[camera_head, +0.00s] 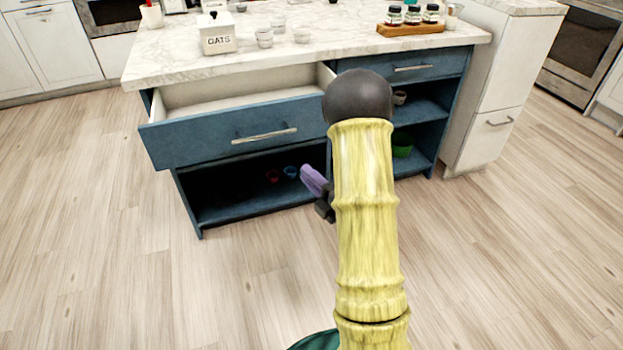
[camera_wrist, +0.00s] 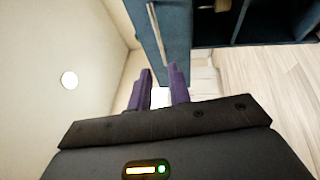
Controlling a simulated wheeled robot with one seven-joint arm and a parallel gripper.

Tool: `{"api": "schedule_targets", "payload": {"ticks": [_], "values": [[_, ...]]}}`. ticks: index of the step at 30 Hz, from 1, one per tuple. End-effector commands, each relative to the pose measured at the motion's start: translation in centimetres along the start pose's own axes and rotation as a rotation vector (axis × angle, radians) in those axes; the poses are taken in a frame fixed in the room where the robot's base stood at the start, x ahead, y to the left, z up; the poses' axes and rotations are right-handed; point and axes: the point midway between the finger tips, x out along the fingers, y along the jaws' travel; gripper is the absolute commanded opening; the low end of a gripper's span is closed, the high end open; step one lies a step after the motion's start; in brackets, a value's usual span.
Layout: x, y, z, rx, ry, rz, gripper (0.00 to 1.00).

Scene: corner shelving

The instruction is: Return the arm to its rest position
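My arm reaches up and forward in the head view, with a yellow ridged link and a dark round joint at its top. My gripper (camera_head: 315,182) shows partly behind the arm, as a purple finger and a dark body in front of the island's lower shelf. In the wrist view my gripper (camera_wrist: 160,82) has two purple fingers standing apart, with nothing seen between them. A blue panel with a bar handle (camera_wrist: 157,35) shows just beyond the fingertips; I cannot tell whether they touch it.
The blue island's left drawer (camera_head: 225,132) is pulled open and looks empty. Its marble top (camera_head: 340,45) holds an oats canister (camera_head: 217,36), several small bowls and a wooden tray (camera_head: 410,29) of jars. Bowls sit on the shelves below. The wooden floor (camera_head: 110,270) is clear on both sides.

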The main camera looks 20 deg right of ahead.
Motion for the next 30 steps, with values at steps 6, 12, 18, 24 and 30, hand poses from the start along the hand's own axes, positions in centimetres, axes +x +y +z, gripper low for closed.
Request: {"api": "schedule_targets", "payload": {"ticks": [6,12,18,24,30], "values": [[-0.2,0.0,0.2,-0.002,-0.005,0.0,0.2],[-0.3,0.0,0.3,-0.002,-0.007,-0.001,0.2],[0.1,0.0,0.2,0.01,-0.009,-0.019,0.2],[1.5,-0.5,0.0,0.101,-0.035,-0.14,0.2],[2.7,-1.3,-0.2,0.252,-0.116,-0.31,0.2]]}}
